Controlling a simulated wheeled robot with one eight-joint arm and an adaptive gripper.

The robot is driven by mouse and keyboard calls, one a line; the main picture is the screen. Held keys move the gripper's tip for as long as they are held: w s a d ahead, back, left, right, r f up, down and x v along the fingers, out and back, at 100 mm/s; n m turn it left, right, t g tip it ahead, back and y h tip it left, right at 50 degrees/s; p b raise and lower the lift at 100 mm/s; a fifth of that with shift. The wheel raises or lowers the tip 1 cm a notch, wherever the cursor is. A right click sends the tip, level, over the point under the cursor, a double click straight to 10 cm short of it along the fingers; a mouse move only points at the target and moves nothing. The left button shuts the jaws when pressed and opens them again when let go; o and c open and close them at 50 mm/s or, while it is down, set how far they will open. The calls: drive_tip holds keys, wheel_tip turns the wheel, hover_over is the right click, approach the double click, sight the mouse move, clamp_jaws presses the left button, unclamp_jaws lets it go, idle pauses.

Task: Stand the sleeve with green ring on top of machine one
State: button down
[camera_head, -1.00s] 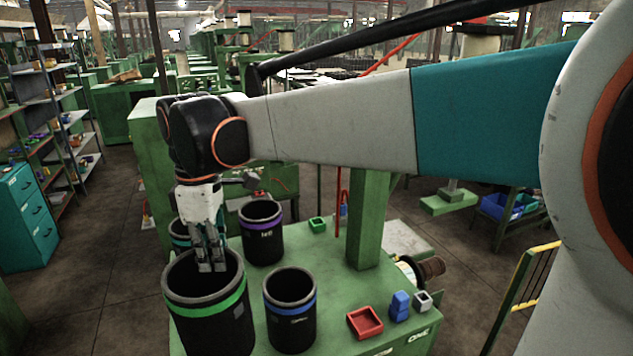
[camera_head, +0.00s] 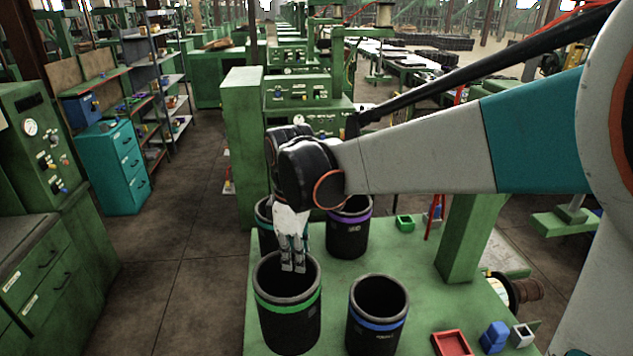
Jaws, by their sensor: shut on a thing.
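The black sleeve with green ring (camera_head: 289,322) is upright over the left part of the green machine top (camera_head: 415,277). My gripper (camera_head: 293,268) points down and is shut on the sleeve's far rim. The sleeve's base is near the bottom of the picture, and I cannot tell whether it touches the green top. The ONE mark, seen earlier on this machine's near edge, is out of view now.
A blue-ringed sleeve (camera_head: 377,330) stands just right; a purple-ringed one (camera_head: 349,238) stands behind. Another sleeve (camera_head: 264,238) is partly hidden behind my gripper. A red tray (camera_head: 451,344), blue block (camera_head: 494,337) and green box (camera_head: 405,223) lie right. Open floor is at left.

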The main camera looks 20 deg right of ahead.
sight(297, 289)
drive_tip(key=shift+s+f+p, duration=0.1)
drive_tip(key=shift+f+p, duration=0.2)
drive_tip(key=shift+f, duration=4.85)
drive_tip(key=c, duration=1.6)
unclamp_jaws()
drive_tip(key=shift+c, duration=0.2)
